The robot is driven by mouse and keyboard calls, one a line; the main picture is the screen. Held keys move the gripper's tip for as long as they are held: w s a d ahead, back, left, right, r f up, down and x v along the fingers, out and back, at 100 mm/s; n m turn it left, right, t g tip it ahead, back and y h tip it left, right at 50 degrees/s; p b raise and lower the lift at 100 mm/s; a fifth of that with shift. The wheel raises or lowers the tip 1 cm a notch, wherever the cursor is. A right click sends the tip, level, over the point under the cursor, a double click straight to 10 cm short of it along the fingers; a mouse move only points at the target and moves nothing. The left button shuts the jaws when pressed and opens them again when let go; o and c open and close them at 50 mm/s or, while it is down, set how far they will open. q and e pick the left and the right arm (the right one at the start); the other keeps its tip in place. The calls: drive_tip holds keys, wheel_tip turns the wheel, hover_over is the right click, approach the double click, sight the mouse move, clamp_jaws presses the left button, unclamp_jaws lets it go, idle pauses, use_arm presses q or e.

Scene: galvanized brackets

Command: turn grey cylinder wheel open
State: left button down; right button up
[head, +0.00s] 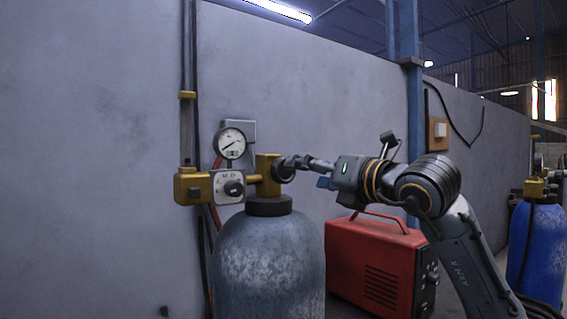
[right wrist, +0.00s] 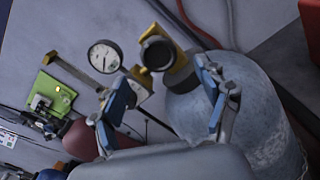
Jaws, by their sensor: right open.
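The grey cylinder (head: 268,258) stands upright by the wall, with a brass valve (head: 266,172) on its dark neck. Its dark round wheel (head: 285,172) faces right, partly hidden by my right gripper (head: 300,163). In the right wrist view the wheel (right wrist: 157,53) shows on the brass valve, above the grey cylinder (right wrist: 255,115). My right gripper (right wrist: 162,72) is open there, with one blue-padded finger on each side of the line to the wheel. It appears close to the wheel; contact cannot be told. My left gripper is not in view.
A pressure gauge (head: 231,143) and regulator (head: 228,187) sit left of the valve. A red machine (head: 372,262) stands right of the cylinder, under my right arm. A blue cylinder (head: 537,252) stands at far right. The pale wall (head: 100,150) is close behind.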

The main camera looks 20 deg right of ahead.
sight(286, 170)
drive_tip(key=p+x, duration=0.2)
drive_tip(key=x, duration=0.5)
drive_tip(key=shift+a+p, duration=0.2)
drive_tip(key=shift+p, duration=0.2)
drive_tip(key=shift+w+a+f, duration=0.1)
drive_tip(key=shift+w+a, duration=0.05)
drive_tip(key=shift+w, duration=0.5)
drive_tip(key=shift+c, duration=0.3)
drive_tip(key=c, duration=1.1)
drive_tip(key=shift+c, duration=0.2)
